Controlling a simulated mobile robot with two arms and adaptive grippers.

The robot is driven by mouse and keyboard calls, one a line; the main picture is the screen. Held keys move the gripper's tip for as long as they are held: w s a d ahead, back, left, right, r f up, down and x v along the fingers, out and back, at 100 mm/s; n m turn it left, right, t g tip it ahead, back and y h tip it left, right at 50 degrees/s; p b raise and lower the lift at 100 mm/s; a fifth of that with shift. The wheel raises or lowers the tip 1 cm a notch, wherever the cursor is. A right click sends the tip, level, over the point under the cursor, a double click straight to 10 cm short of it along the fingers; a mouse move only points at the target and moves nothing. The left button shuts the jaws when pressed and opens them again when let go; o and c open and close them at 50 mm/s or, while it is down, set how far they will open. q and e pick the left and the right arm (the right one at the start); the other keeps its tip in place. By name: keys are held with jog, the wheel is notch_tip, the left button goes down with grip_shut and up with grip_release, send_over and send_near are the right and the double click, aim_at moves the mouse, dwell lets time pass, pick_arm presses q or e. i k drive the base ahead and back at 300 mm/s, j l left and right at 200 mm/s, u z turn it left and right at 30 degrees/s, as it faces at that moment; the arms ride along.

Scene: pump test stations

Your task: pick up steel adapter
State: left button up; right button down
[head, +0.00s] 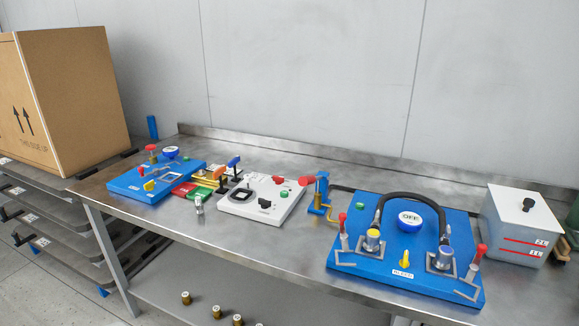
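A small silvery upright fitting, which looks like the steel adapter (198,205), stands on the steel bench (312,252). It is near the front edge, between the left blue station and the white station, and apart from both. Neither of my grippers shows in the head view.
Blue stations (125,186) (375,258) stand left and right, with a white station (262,205) between. Red and green blocks (190,191) lie behind the fitting. A grey tank (520,222) is far right, a cardboard box (70,85) left. Brass fittings (186,298) stand on the lower shelf.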

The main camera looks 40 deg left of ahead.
aim_at(199, 206)
jog(key=u, duration=2)
jog(key=i+j+z, duration=0.25)
jog(key=i, duration=0.15)
jog(key=i+j+z, duration=0.25)
jog(key=i, duration=0.15)
